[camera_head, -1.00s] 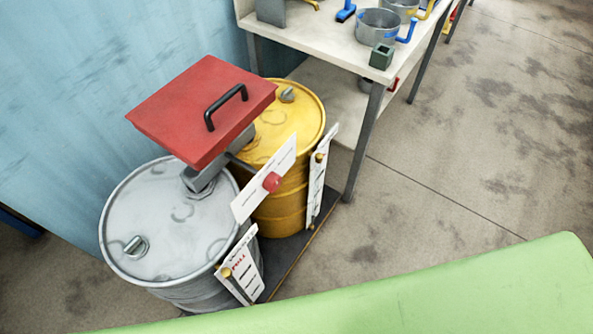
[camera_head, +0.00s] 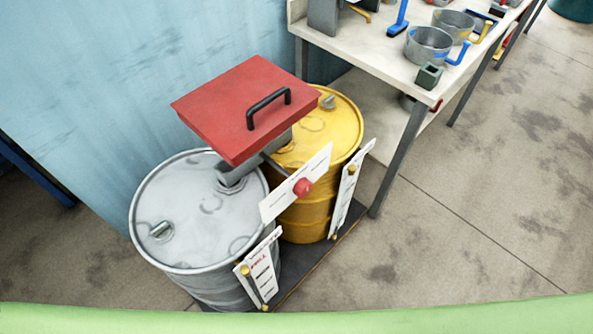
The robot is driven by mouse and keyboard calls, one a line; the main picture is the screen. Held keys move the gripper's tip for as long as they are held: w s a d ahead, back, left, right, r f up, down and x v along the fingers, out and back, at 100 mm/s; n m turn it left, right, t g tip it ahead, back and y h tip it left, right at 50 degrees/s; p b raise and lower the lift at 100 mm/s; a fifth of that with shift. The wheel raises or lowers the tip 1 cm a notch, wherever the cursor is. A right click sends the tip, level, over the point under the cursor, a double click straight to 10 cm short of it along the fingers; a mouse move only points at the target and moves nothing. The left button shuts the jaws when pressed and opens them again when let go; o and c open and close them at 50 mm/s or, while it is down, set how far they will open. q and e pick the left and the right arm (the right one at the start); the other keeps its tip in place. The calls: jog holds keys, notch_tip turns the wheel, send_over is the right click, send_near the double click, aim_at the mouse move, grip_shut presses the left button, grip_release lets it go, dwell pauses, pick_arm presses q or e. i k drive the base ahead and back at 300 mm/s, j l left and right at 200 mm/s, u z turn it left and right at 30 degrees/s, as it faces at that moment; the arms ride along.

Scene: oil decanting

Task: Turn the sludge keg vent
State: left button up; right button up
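Two kegs stand side by side on a dark low platform. The grey keg (camera_head: 185,235) is nearer at the left, with a small metal fitting (camera_head: 161,231) on its lid. The yellow keg (camera_head: 310,215) is behind it to the right, with a similar fitting (camera_head: 327,102). Each has a white gauge card on its front, and the print is too small to read, so I cannot tell which holds sludge. A red square lid (camera_head: 235,105) with a black handle sits above and between them. A white plate with a red knob (camera_head: 302,187) is in front. Neither gripper shows.
A workbench (camera_head: 375,57) with metal pots, a blue-handled tool and a small green box stands at the back right. A light green surface (camera_head: 300,319) spans the bottom edge. The concrete floor at the right is clear.

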aim_at(327, 103)
jog(key=i+l+u, duration=0.15)
jog(key=l+u, duration=0.15)
jog(key=l, duration=0.25)
jog(key=i+l+u, duration=0.1)
jog(key=l+u, duration=0.15)
jog(key=l, duration=0.3)
jog(key=l+u, duration=0.3)
jog(key=l, duration=0.3)
jog(key=i, duration=0.05)
